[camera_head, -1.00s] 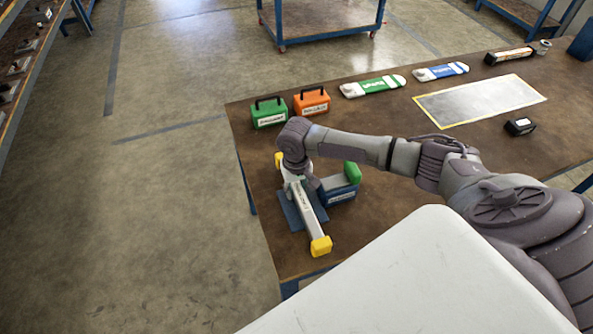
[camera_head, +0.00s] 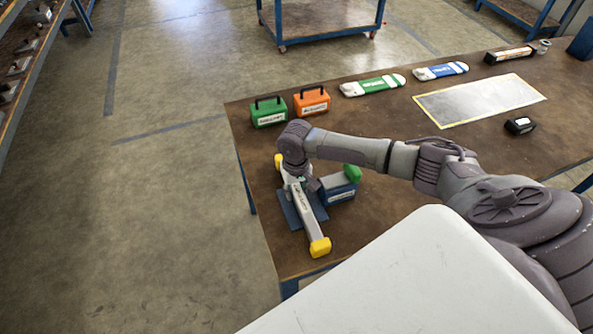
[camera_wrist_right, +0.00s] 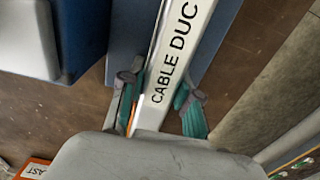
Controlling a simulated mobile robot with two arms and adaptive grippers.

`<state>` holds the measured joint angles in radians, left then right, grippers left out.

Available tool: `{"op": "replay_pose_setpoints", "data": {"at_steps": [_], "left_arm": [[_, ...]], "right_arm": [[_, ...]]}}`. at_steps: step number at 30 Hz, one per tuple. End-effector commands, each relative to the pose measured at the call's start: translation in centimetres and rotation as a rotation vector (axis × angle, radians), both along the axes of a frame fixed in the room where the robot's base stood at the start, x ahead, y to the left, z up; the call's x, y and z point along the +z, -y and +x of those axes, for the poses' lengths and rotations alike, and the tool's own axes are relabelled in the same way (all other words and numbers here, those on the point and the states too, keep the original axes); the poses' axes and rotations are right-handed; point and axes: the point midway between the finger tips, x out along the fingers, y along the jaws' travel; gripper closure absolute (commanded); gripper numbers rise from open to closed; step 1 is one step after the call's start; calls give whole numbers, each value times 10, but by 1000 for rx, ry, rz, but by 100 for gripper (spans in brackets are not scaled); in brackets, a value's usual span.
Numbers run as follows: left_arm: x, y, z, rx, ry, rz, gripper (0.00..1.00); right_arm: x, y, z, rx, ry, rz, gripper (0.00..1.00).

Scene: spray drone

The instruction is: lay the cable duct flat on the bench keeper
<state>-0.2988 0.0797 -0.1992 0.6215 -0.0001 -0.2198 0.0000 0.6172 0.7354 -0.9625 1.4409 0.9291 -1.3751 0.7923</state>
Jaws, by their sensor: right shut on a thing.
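The cable duct (camera_head: 311,216), a long pale bar with yellow ends, lies lengthwise over a flat blue plate (camera_head: 290,212) at the near left of the bench. The plate looks like part of the bench keeper, but I cannot be sure. My right gripper (camera_wrist_right: 161,92) is shut on the duct, with its teal-padded fingers on either side of the printed label. In the head view my wrist hides the grip and part of the duct. I cannot tell whether the duct touches the plate or is held just above it. My left gripper is out of view.
A blue block with a grey top (camera_head: 338,190) and a green piece (camera_head: 352,173) stands right beside the duct. Green (camera_head: 268,113) and orange (camera_head: 311,102) cases stand behind. A yellow-bordered grey mat (camera_head: 480,101) lies right. The bench's left edge is close to the duct.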

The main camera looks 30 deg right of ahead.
Motion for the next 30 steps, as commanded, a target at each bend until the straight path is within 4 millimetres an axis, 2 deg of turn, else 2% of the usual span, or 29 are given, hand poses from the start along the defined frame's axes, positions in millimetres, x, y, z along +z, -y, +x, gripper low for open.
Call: {"op": "replay_pose_setpoints", "data": {"at_steps": [5, 6, 10, 11, 23, 26, 30], "left_arm": [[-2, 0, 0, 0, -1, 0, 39], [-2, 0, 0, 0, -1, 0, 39], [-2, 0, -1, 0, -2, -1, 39], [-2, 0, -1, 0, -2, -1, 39], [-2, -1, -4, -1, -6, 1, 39], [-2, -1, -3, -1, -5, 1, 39], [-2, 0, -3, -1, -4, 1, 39]], "right_arm": [[-8, -1, -3, 1, -6, -1, 100], [-8, -1, -3, 1, -6, -1, 63], [-9, -1, -4, 1, -10, -2, 41], [-9, -1, -5, 2, -11, -2, 39], [-6, 0, -3, 1, -9, -2, 39], [5, 0, -2, 1, -7, -2, 39], [32, 0, -1, 2, -3, -2, 39]]}}
